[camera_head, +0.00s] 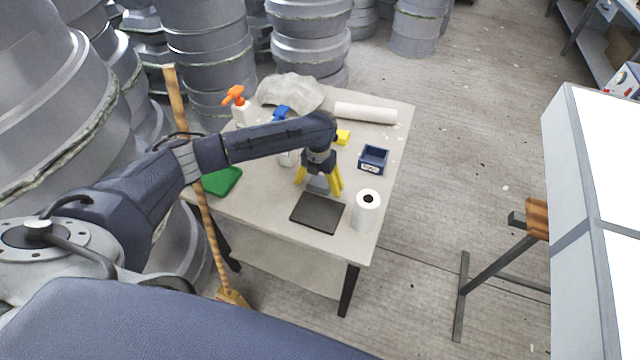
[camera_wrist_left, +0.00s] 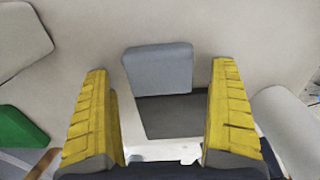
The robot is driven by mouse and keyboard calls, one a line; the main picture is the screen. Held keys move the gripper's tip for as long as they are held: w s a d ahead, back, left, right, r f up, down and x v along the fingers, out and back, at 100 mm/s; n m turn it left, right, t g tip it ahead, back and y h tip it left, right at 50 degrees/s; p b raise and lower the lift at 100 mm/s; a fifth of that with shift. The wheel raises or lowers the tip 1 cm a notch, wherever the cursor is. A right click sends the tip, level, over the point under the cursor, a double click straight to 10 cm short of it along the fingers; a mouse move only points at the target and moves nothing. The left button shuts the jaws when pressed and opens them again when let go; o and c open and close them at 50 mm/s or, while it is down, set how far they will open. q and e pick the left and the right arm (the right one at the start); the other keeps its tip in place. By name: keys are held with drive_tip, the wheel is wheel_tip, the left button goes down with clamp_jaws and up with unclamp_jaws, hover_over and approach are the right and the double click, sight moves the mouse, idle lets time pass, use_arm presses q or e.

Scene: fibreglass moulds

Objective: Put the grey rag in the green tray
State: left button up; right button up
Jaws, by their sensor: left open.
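The grey rag (camera_head: 318,184) is a small, folded, blue-grey block on the table. It lies just behind the dark flat square and partly behind my fingers in the head view. My left gripper (camera_head: 319,187) points down over it with its yellow fingers apart. In the left wrist view the rag (camera_wrist_left: 158,68) shows between and beyond the open fingers (camera_wrist_left: 160,115), with no finger seen touching it. The green tray (camera_head: 222,181) lies at the table's left edge, partly hidden by my left arm. Its green corner (camera_wrist_left: 18,130) shows at left in the wrist view. My right gripper is not in view.
A dark flat square (camera_head: 318,212) and an upright white roll (camera_head: 367,210) are near the front. A blue bin (camera_head: 373,159) stands to the right. Spray bottles, a crumpled pale cloth (camera_head: 291,92) and a lying white roll (camera_head: 366,112) are behind. A wooden handle (camera_head: 205,215) rises by the left edge.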

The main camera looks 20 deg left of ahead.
use_arm(q)
drive_tip(key=shift+c, duration=0.4)
drive_tip(key=c, duration=1.2)
drive_tip(key=shift+r, duration=0.1)
drive_tip(key=shift+c, duration=0.2)
